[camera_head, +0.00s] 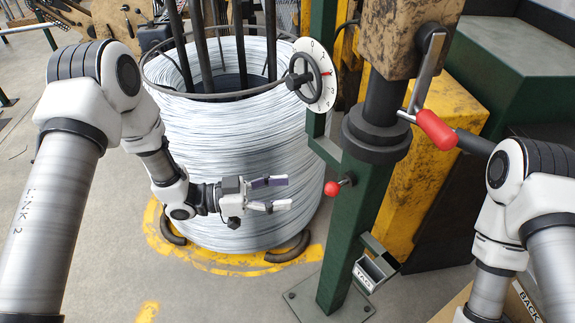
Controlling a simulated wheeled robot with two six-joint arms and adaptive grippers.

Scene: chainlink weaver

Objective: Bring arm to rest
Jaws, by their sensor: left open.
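My left arm comes in from the left, and my left gripper (268,193) is in front of the large coil of pale wire. Its two fingers point right and are apart, with nothing between them. My right arm (515,215) shows at the right edge, bent downward. My right gripper is out of the picture.
The wire coil (225,150) stands on a yellow floor ring. A small open metal holder (374,270) is low on the post. Floor at lower left is clear.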

